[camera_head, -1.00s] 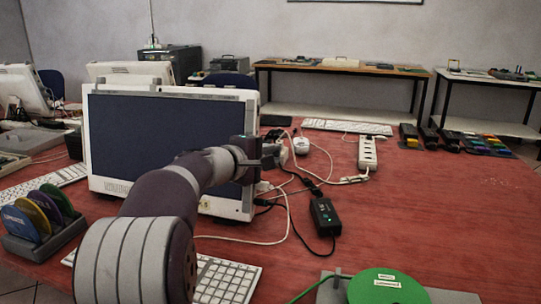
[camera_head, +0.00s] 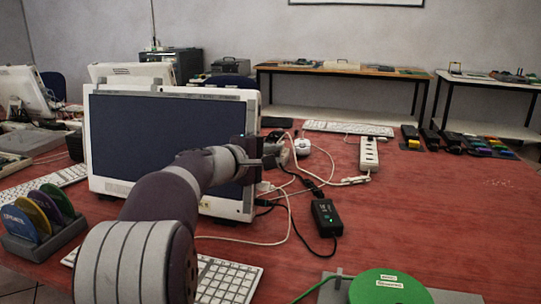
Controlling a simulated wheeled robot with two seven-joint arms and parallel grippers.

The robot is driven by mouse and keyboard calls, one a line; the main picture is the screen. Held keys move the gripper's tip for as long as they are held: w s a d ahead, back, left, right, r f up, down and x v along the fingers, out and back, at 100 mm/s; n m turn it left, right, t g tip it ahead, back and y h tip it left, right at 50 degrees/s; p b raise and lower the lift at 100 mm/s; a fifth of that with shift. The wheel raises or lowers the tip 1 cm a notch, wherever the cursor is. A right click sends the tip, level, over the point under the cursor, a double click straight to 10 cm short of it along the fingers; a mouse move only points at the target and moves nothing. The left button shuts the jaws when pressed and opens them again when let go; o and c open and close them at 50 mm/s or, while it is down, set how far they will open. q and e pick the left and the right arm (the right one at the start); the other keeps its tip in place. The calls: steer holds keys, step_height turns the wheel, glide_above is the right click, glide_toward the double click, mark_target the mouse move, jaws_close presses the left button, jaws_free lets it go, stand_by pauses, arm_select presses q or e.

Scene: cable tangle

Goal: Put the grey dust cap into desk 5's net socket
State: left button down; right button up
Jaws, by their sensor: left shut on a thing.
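My left gripper (camera_head: 268,155) is beside the right edge of the white-framed monitor (camera_head: 160,142), above the desk and close to the cables. It is shut, and what it holds is small and mostly hidden by the fingers; I take it for the grey dust cap, but its shape cannot be made out. I cannot make out a net socket or a desk number in this view. My right gripper is not in view.
A white power strip (camera_head: 369,155), a mouse (camera_head: 302,146), a black power brick (camera_head: 326,217) and loose cables lie right of the monitor. A green disc (camera_head: 388,287) is at the front and a disc rack (camera_head: 45,232) at the left.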

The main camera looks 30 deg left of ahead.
arm_select(q)
steer(key=shift+s+a, duration=0.25)
steer(key=shift+a, duration=0.8)
steer(key=c, duration=1)
jaws_free()
